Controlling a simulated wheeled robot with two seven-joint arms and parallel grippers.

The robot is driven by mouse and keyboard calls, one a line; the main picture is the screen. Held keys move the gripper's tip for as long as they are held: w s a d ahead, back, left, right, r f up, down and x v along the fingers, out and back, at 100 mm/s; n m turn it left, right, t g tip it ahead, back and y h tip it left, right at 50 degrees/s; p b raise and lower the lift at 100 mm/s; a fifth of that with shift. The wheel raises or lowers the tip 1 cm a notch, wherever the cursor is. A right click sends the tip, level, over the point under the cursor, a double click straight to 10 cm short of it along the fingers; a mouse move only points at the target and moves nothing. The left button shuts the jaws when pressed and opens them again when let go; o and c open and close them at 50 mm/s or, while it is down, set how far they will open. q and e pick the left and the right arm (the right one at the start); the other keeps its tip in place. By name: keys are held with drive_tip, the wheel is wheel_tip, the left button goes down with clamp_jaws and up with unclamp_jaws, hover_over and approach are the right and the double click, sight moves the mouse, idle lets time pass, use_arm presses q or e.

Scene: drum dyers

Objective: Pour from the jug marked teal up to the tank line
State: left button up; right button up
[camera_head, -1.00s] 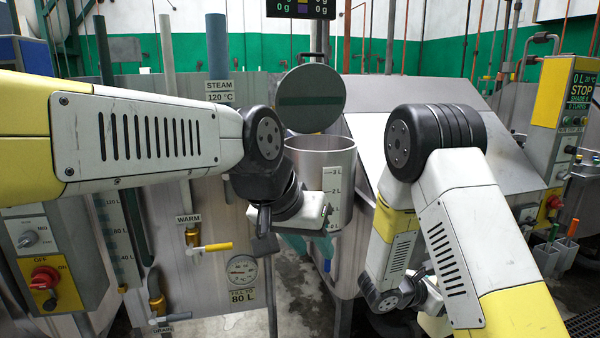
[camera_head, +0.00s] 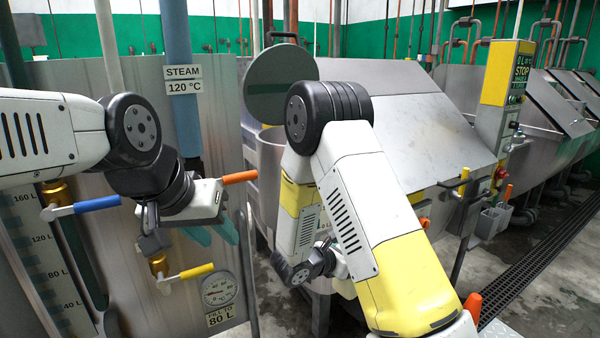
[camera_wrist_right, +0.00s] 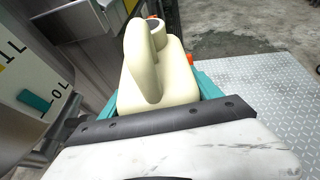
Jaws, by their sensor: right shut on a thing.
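A cream jug (camera_wrist_right: 150,75) with a loop handle and a round mouth shows in the right wrist view. My right gripper (camera_wrist_right: 158,97) is shut on it, with a teal finger at each side. No marking on the jug is readable. In the head view, my right forearm hides this gripper and the jug. My left gripper (camera_head: 211,234) is empty, its teal fingers slightly apart, in front of the steel tank panel. The tank's level scale (camera_head: 48,255), marked in litres, stands at the left. A sign (camera_head: 221,314) below the round gauge reads FILL TO 80 L.
A steel vessel with litre marks (camera_wrist_right: 28,75) stands close left of the jug. Valves with blue (camera_head: 97,204), orange (camera_head: 239,177) and yellow (camera_head: 196,271) handles surround my left gripper. A control post (camera_head: 507,75) stands at the right.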

drive_tip(key=shift+w+r, duration=0.1)
drive_tip(key=shift+r, duration=0.05)
drive_tip(key=r+n+t+y, duration=0.1)
drive_tip(key=w+r, duration=0.1)
drive_tip(key=r, duration=0.1)
drive_tip(key=w+r+n+t+y, duration=0.1)
drive_tip(key=r, duration=0.1)
drive_tip(key=shift+w+d+n+t+y, duration=0.2)
drive_tip(key=shift+d+n+t+y, duration=0.1)
drive_tip(key=shift+d, duration=0.1)
drive_tip(key=r+n+t+y, duration=0.1)
drive_tip(key=r, duration=0.1)
drive_tip(key=r+n+y, duration=0.2)
drive_tip(key=r, duration=0.1)
drive_tip(key=shift+a+r+t, duration=0.2)
drive_tip(key=shift+t, duration=0.2)
drive_tip(key=shift+s+a+r+n+y, duration=0.1)
drive_tip(key=shift+r+n+y, duration=0.45)
drive_tip(key=shift+n, duration=0.15)
